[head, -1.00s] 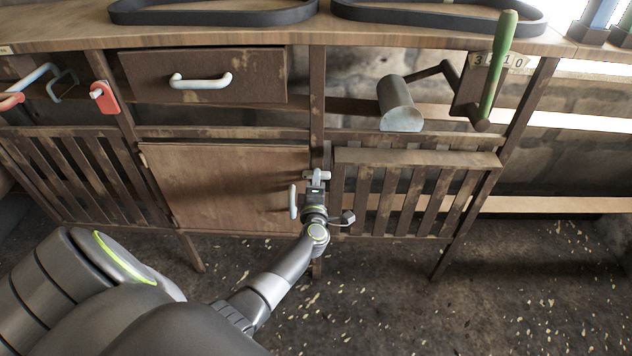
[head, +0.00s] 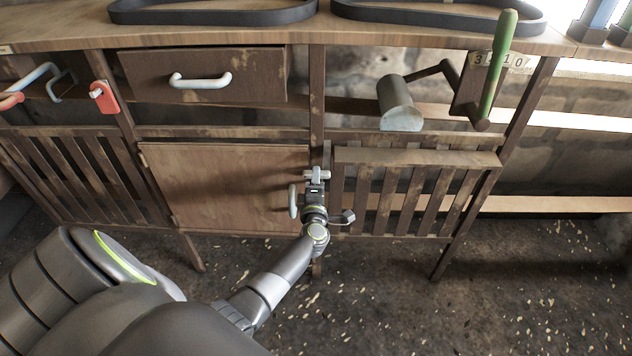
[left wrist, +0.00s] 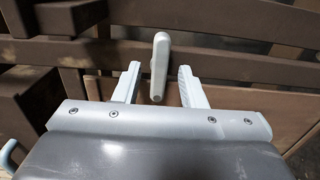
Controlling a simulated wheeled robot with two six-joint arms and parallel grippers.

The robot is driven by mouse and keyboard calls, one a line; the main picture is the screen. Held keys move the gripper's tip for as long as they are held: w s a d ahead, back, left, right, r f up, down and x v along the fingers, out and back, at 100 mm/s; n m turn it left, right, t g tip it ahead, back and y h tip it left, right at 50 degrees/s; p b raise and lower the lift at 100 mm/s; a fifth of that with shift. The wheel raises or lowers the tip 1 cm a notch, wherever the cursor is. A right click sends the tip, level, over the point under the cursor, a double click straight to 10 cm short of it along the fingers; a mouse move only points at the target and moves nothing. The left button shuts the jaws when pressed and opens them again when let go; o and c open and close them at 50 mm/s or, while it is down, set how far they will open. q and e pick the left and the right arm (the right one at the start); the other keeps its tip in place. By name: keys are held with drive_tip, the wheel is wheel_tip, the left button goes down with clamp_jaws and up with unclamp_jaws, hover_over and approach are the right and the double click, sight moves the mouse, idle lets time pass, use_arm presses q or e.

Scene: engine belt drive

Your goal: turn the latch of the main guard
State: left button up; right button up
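The latch (left wrist: 160,65) is a pale, narrow lever in the left wrist view. My left gripper (left wrist: 158,75) is open, with one finger on each side of the latch and a visible gap on both sides. In the head view my left gripper (head: 317,174) is at the post between the plain wooden door (head: 225,185) and the slatted panel (head: 390,200). There the latch is hard to tell apart from the pale fingers. The door looks closed; I cannot tell which panel is the main guard. My right gripper is not in view.
A pale door handle (head: 293,201) stands just left of my left gripper. Black belts (head: 213,14) lie on the bench top. The floor in front is clear.

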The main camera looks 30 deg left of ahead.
use_arm(q)
drive_tip(key=shift+s, duration=0.1)
drive_tip(key=v, duration=1.7)
drive_tip(key=shift+s, duration=0.15)
